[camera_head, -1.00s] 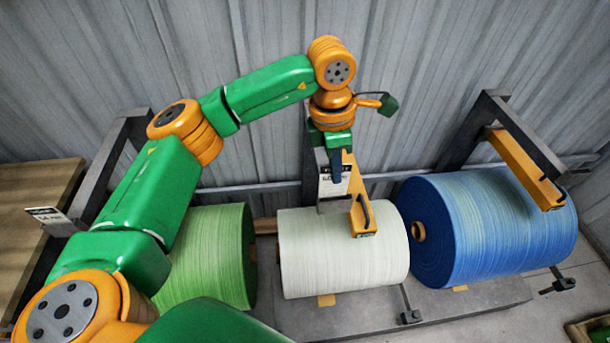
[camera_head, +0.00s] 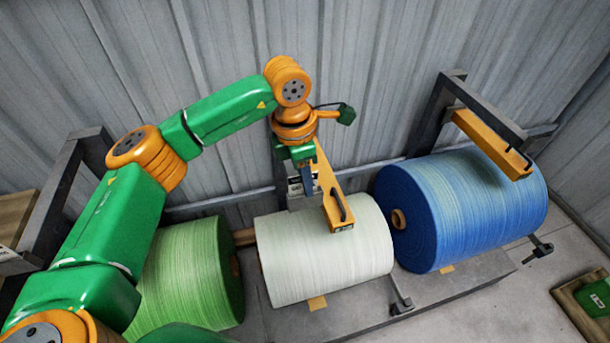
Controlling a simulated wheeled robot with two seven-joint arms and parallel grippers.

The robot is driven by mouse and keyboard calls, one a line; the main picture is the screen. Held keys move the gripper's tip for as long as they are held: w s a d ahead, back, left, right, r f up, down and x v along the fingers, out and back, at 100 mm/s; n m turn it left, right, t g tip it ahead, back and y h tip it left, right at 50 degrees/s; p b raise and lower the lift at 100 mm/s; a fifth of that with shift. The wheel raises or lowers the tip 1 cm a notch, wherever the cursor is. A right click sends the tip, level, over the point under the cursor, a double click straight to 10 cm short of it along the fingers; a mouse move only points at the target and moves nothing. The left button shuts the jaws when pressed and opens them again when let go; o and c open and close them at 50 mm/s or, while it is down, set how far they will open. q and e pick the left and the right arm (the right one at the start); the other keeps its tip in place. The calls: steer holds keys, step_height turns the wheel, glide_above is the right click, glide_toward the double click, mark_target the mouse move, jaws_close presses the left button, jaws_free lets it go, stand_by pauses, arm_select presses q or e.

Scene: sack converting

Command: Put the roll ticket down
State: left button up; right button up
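A small pale ticket (camera_head: 295,186) with a dark header shows at my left gripper (camera_head: 307,190), above the back of the white roll (camera_head: 325,255). The gripper points down, with a blue-grey finger in front of the ticket. I cannot tell whether the fingers are shut on the ticket or it stands behind them. The ticket is partly covered by the gripper and by the orange arm (camera_head: 330,185) of the roll stand. Another pale card (camera_head: 8,254) is cut off at the left edge. My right gripper is not in view.
A green roll (camera_head: 190,275) lies left of the white roll and a blue roll (camera_head: 465,205) lies right. Dark stand frames (camera_head: 440,110) and a corrugated wall (camera_head: 400,60) are behind. A wood-edged thing with a green top (camera_head: 590,305) is at lower right.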

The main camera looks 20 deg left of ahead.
arm_select(q)
steer(key=shift+a+r, duration=0.1)
steer(key=shift+r, duration=0.15)
steer(key=r+b, duration=0.1)
steer(key=r, duration=0.1)
steer(key=r+b, duration=0.1)
steer(key=r, duration=0.2)
steer(key=shift+s+a+r, duration=0.1)
steer(key=shift+s+a, duration=0.05)
steer(key=shift+a, duration=0.05)
step_height(320, 180, up, 7)
steer(key=shift+s+a+f, duration=0.2)
steer(key=shift+s+a, duration=0.15)
steer(key=shift+f, duration=0.1)
